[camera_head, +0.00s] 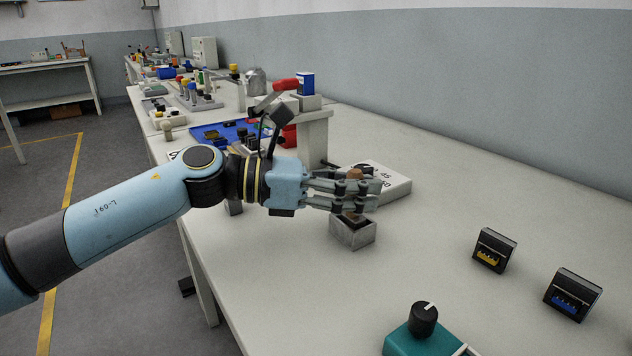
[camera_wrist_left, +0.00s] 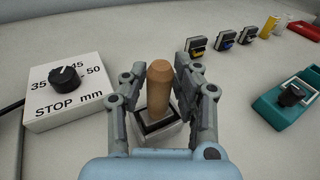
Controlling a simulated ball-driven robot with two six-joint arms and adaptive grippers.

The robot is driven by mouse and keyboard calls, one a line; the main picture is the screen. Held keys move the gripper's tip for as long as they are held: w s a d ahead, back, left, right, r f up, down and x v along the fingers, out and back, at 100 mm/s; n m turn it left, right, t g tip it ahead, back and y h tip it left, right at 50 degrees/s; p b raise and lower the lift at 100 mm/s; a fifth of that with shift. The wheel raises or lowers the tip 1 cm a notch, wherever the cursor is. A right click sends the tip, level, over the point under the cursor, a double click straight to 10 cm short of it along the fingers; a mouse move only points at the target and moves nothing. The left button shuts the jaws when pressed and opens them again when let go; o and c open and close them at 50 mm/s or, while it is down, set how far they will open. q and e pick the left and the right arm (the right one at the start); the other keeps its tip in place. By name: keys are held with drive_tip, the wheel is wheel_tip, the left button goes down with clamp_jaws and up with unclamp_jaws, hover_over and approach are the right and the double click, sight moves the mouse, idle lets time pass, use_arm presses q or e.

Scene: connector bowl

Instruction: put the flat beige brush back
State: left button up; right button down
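The brush stands upright in a small grey square holder (camera_head: 353,238); its beige rounded handle (camera_wrist_left: 159,92) shows in the wrist view. In the head view the handle top (camera_head: 354,173) shows above my fingers, and the fingers hide its middle. The brush's lower end is inside the holder and cannot be seen. My left gripper (camera_head: 362,195) has its fingers on both sides of the handle. In the wrist view the left gripper (camera_wrist_left: 160,75) is open, with narrow gaps beside the handle. My right gripper is not in view.
A white stop block (camera_head: 392,186) with a black knob in the wrist view (camera_wrist_left: 66,80) stands close behind the holder. Two black connectors, yellow (camera_head: 494,250) and blue (camera_head: 572,294), and a teal knob box (camera_head: 420,335) are to the right. A blue tray (camera_head: 215,132) lies farther back.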

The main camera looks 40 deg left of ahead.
use_arm(q)
drive_tip(key=v, duration=0.6)
drive_tip(key=shift+s+a, duration=0.15)
drive_tip(key=p+v, duration=0.3)
drive_tip(key=v, duration=0.1)
drive_tip(key=shift+s+a+r, duration=0.1)
drive_tip(key=shift+a+r, duration=0.05)
drive_tip(key=shift+a, duration=0.05)
